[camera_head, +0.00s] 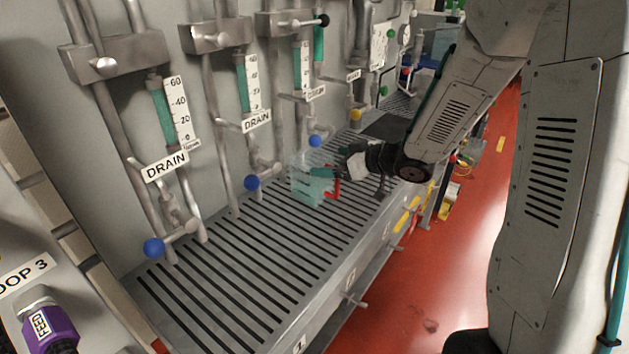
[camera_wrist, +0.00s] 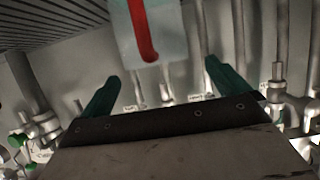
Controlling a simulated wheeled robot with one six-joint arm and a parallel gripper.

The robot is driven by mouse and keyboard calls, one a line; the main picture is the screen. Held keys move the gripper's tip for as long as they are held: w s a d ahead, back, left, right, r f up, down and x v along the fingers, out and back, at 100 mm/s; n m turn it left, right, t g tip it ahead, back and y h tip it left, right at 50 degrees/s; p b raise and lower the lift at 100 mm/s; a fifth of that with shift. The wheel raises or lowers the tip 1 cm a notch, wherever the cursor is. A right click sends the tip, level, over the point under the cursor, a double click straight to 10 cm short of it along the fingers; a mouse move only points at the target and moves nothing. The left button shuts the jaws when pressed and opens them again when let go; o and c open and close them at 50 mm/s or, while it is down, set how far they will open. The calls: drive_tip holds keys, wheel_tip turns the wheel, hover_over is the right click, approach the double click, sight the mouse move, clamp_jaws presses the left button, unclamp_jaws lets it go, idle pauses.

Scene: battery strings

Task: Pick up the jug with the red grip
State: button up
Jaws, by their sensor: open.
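The jug (camera_head: 305,183) is clear with a pale teal tint and stands on the slatted grey bench top in the head view. Its red grip (camera_head: 333,189) is on the side facing my arm. My gripper (camera_head: 322,174) is open beside the jug, close to the red grip, with its fingers overlapping the jug in the picture. In the wrist view the jug (camera_wrist: 174,43) and its red grip (camera_wrist: 141,30) appear at the top, between and beyond the two green fingers (camera_wrist: 161,72). Whether the fingers touch the jug cannot be told.
The slatted bench (camera_head: 235,285) is clear in front of the jug. Drain pipes with blue-knobbed valves (camera_head: 252,183) line the wall behind it. A purple feed connector (camera_head: 48,328) is at lower left. Red floor (camera_head: 440,265) is open to the right.

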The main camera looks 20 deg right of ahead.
sight(326, 162)
drive_tip(key=x, duration=0.4)
drive_tip(key=shift+d+f, duration=0.3)
drive_tip(key=shift+w+a+f, duration=0.2)
drive_tip(key=shift+w+a, duration=0.15)
drive_tip(key=shift+w, duration=0.15)
drive_tip(key=c, duration=1.5)
drive_tip(key=shift+r, duration=0.15)
